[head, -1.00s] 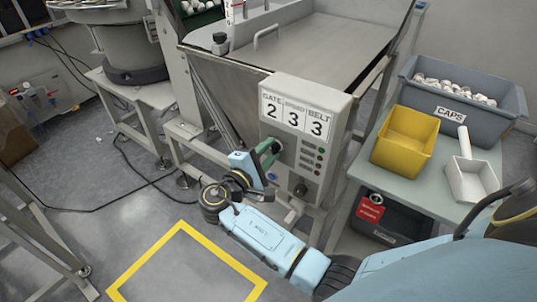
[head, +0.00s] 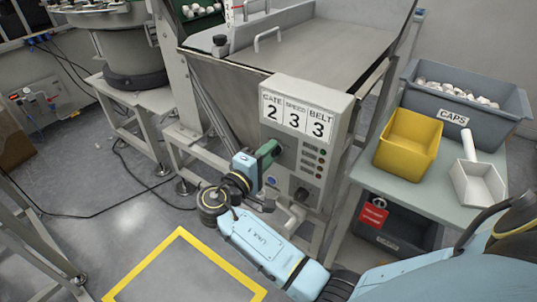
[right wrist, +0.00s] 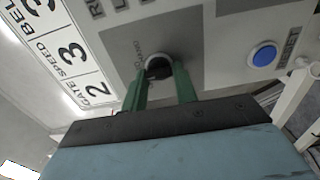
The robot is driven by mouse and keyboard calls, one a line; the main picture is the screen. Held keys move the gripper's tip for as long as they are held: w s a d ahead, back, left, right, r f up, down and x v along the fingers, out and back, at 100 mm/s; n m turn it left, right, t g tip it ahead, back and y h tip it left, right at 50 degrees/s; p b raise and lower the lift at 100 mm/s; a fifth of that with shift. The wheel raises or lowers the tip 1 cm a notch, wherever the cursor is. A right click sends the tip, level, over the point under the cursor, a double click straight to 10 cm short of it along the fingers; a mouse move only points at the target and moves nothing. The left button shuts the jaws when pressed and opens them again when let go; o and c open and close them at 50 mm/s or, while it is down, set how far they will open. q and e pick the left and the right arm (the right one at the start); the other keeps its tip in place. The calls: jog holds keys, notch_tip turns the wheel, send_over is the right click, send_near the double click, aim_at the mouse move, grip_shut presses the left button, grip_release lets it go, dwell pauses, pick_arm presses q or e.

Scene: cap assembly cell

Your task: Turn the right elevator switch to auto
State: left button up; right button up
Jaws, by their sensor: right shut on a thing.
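The grey control box (head: 344,112) stands on the front of the hopper, its card reading gate 2, speed 3, belt 3. My right gripper (head: 272,150) reaches its upper left face. In the right wrist view its green fingers (right wrist: 160,76) are shut on a dark round switch knob (right wrist: 158,66), one on each side. A partly hidden label beside the knob seems to end in "HAND". The fingers hide much of the knob, so I cannot tell its exact pointing. My left gripper is not in view.
A blue button (right wrist: 263,55) sits beside the held knob. A second dark knob (head: 301,194) is lower on the panel. At right a table (head: 437,183) carries a yellow bin (head: 408,140), a grey caps crate (head: 420,97) and a white scoop (head: 477,183).

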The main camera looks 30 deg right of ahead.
jog(key=o, duration=1)
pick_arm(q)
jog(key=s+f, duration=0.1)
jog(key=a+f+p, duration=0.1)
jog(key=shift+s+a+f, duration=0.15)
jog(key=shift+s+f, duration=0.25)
pick_arm(e)
jog(key=v, duration=1.3)
jog(key=shift+s+a, duration=0.15)
jog(key=shift+a, duration=0.1)
